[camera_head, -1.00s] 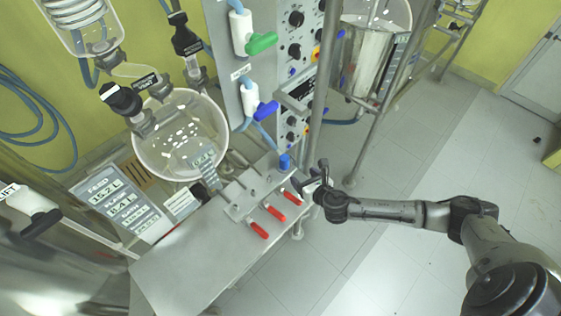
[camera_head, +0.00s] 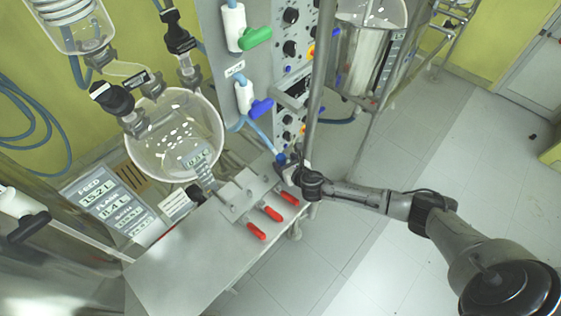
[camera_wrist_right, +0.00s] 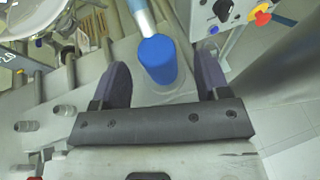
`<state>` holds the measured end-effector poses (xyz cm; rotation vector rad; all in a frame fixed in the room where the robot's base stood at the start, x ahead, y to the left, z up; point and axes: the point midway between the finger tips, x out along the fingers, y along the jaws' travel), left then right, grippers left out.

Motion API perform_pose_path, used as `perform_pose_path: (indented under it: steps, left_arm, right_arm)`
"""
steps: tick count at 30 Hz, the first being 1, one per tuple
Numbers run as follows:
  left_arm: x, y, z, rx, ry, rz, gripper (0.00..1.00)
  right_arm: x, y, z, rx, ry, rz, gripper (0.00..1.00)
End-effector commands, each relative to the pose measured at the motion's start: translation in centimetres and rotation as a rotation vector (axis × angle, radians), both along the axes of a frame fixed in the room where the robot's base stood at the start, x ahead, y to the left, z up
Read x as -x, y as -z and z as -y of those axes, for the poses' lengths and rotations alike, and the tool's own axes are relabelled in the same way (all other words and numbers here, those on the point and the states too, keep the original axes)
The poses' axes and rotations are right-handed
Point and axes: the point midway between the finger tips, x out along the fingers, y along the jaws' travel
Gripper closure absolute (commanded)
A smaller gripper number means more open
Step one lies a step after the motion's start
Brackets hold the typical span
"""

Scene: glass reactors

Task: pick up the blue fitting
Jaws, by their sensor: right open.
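The blue fitting (camera_wrist_right: 158,60) stands on the grey metal shelf, with a light blue hose running up from its top. In the head view the fitting (camera_head: 281,159) shows small at the shelf's back right corner, partly beside my gripper. My right gripper (camera_wrist_right: 160,80) is open, and in the wrist view its two dark fingers stand on either side of the fitting, with gaps visible on both sides. In the head view my right gripper (camera_head: 290,172) is at the fitting, its arm coming in from the right. My left gripper is not in view.
Red-handled valves (camera_head: 272,213) line the front of the metal shelf (camera_head: 180,265). A control panel with knobs (camera_head: 290,48) and a vertical steel post (camera_head: 316,80) stand close behind the right gripper. A glass vessel (camera_head: 172,140) is to the left. Open floor lies right.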

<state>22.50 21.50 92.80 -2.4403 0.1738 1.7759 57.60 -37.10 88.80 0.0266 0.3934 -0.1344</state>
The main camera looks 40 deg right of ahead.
Motion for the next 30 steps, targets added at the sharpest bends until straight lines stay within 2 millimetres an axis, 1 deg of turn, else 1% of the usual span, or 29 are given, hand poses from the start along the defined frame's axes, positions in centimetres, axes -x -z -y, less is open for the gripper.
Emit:
perform_pose_path:
  steps: [1, 3, 7, 11, 18, 30]
  left_arm:
    - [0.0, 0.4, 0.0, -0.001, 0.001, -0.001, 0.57]
    - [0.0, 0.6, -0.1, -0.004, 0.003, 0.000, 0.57]
    - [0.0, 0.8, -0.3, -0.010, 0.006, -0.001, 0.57]
    - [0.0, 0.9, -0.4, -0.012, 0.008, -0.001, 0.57]
    - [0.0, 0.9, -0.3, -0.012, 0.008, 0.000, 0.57]
    - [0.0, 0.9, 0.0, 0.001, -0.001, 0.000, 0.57]
  right_arm:
    - [-0.8, 0.4, 0.0, -0.001, 0.003, 0.002, 0.31]
    - [-1.7, 0.7, 0.0, -0.001, 0.002, 0.002, 0.31]
    - [-2.8, 1.2, 0.2, 0.000, 0.000, 0.002, 0.31]
    - [-3.3, 1.4, 0.3, 0.001, 0.001, 0.001, 0.31]
    - [-3.3, 1.3, 0.3, 0.000, 0.000, 0.000, 0.32]
    - [-3.3, 1.3, 0.3, 0.000, 0.000, 0.000, 0.70]
